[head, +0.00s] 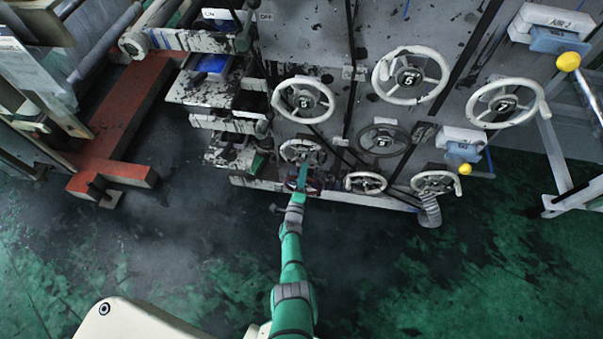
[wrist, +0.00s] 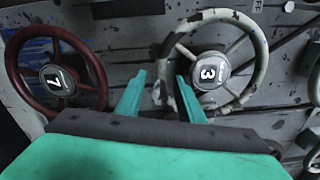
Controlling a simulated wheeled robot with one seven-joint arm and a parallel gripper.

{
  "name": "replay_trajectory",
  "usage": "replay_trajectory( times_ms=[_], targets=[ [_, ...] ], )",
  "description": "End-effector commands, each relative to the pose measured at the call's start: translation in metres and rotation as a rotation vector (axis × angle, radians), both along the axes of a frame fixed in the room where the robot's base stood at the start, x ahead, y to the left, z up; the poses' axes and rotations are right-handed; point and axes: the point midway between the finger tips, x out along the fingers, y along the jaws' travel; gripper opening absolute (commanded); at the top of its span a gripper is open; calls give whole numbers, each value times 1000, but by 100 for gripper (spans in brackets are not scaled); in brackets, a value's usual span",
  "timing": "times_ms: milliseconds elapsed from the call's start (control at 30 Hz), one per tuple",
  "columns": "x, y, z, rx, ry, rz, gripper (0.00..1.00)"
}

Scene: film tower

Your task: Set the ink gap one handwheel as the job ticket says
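Several handwheels with numbered hubs are on the grey machine face; I cannot tell which is ink gap one. In the wrist view a pale handwheel marked 3 (wrist: 247,93) is ahead of my gripper (wrist: 161,77). The green fingers are apart, one outside and one inside the wheel's left rim; I cannot tell whether they touch it. A dark red handwheel (wrist: 97,72) is to the left, its number tilted. In the head view my gripper (head: 302,170) is at the low left wheels, partly covering a pale wheel (head: 285,150) and the red one (head: 313,187). No readable job ticket shows.
Larger pale wheels (head: 446,75) stand above, with a dark wheel (head: 384,123) and small pale wheels (head: 350,184) to the right. A red floor frame (head: 125,125) is at left. A yellow knob (head: 568,61) sticks out at right. The green floor (head: 450,270) is clear.

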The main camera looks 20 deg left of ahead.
Motion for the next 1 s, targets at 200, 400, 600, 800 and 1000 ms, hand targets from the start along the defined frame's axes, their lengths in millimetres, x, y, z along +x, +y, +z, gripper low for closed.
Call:
replay_trajectory(
  times_ms=[200, 400, 600, 800, 1000],
  targets=[
    [-5, 1, -1, -3, 0, 4, 35],
    [-23, -2, -1, -2, -1, 4, 35],
    [-51, -9, -1, -2, -1, 3, 35],
    [-81, -15, -1, -2, 0, 2, 35],
    [-100, -19, -1, 0, 1, 1, 35]
  ],
)
